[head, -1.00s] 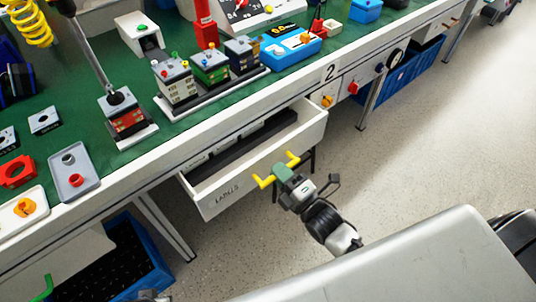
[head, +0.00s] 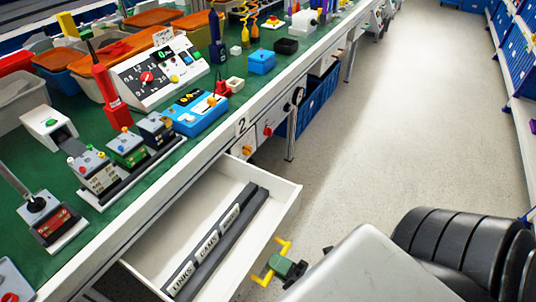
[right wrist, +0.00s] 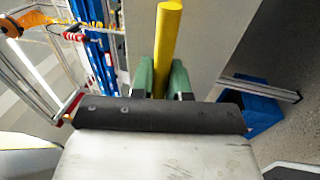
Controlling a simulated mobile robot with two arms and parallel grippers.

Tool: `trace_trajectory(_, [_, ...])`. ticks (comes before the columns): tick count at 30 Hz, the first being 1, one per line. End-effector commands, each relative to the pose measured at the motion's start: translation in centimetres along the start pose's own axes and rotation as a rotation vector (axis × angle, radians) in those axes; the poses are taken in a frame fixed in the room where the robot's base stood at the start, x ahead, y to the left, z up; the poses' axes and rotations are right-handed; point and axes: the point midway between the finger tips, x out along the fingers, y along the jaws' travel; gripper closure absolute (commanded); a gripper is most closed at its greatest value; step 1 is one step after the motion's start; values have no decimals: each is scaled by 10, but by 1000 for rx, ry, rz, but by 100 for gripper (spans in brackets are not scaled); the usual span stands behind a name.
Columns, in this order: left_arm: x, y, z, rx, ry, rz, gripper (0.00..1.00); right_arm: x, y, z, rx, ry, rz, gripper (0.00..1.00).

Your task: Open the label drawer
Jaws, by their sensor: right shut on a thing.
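The label drawer (head: 284,196) is a white drawer under the green-topped workbench, and it stands well pulled out. Inside it lies a dark strip with white labels reading LINKS, CAMS and a third word (head: 215,240). Its yellow handle (head: 263,278) is at the front, partly covered by my right gripper (head: 280,265). In the right wrist view the green fingers (right wrist: 160,78) are shut on the yellow handle bar (right wrist: 168,40). My left gripper is not in view.
The green bench top (head: 130,205) carries a red handheld device (head: 108,90), a white control panel (head: 158,75), a blue box (head: 194,110) and several small switch blocks. Blue crates (head: 318,98) stand under the bench. The floor (head: 400,110) to the right is clear.

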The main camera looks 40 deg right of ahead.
Motion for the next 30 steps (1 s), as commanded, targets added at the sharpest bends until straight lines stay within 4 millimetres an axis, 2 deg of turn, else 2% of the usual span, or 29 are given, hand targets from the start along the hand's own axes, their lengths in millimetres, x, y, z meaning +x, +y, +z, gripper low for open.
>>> trace_trajectory(11, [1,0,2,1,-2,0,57,-2,-1,0,1,-2,-3,100])
trace_trajectory(12, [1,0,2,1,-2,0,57,-2,-1,0,1,-2,-3,80])
trace_trajectory(16, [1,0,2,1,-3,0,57,-2,0,0,1,-1,-2,60])
trace_trajectory(25, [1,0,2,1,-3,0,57,-3,0,0,1,-1,-1,60])
trace_trajectory(30, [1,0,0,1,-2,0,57,-22,-1,0,2,-2,-5,60])
